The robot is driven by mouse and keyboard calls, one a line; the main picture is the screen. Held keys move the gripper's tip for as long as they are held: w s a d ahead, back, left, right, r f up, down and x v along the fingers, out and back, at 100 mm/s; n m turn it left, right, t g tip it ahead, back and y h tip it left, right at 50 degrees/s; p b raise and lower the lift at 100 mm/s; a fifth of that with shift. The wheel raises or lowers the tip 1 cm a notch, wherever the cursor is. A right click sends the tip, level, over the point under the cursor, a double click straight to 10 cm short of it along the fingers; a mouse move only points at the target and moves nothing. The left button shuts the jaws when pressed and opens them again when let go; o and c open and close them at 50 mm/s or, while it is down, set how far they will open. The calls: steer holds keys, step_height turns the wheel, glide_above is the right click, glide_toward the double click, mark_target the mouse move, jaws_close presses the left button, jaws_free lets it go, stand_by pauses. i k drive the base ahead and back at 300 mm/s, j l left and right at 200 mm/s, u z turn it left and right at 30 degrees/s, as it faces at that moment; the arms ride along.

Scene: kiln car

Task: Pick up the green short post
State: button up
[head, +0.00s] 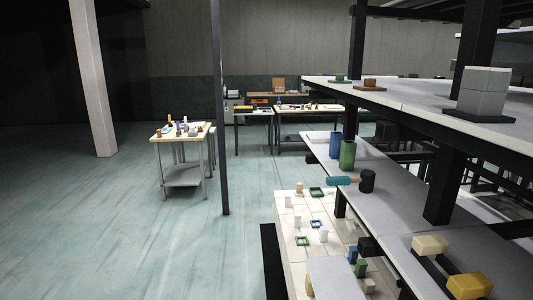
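Two upright green blocks could be the post. A small, short green block (361,268) stands at the lower right beside a small blue block (353,254) and a pale block. A taller green block (347,154) stands on the middle grey shelf (372,163) close to a tall blue block (336,145). I cannot tell for sure which one is called the short post. My gripper does not show in the head view.
Above the middle shelf, an upper shelf (405,99) carries a grey block (484,92). A teal cylinder (342,180), black cylinder (367,181), cream block (430,245) and yellow block (469,286) lie nearby. Dark posts (445,185) stand between shelves. Floor (120,230) at left is clear.

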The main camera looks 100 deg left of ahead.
mark_target(346, 162)
steer(key=u, duration=2.75)
steer(key=i+z, duration=0.1)
steer(key=z, duration=0.45)
steer(key=i+j+z, duration=0.35)
steer(key=j, duration=0.3)
steer(key=i+j+z, duration=0.3)
steer(key=j, duration=0.45)
steer(key=i+j+z, duration=0.15)
steer(key=j, duration=0.25)
steer(key=i+j+z, duration=0.2)
steer(key=j, duration=0.25)
steer(key=i+j, duration=0.1)
steer(key=j, duration=0.3)
steer(key=i+j, duration=0.15)
steer(key=j, duration=0.2)
steer(key=i+j, duration=0.1)
steer(key=j, duration=0.3)
steer(key=i+j, duration=0.15)
steer(key=j, duration=0.25)
steer(key=i+j, duration=0.1)
steer(key=j, duration=0.3)
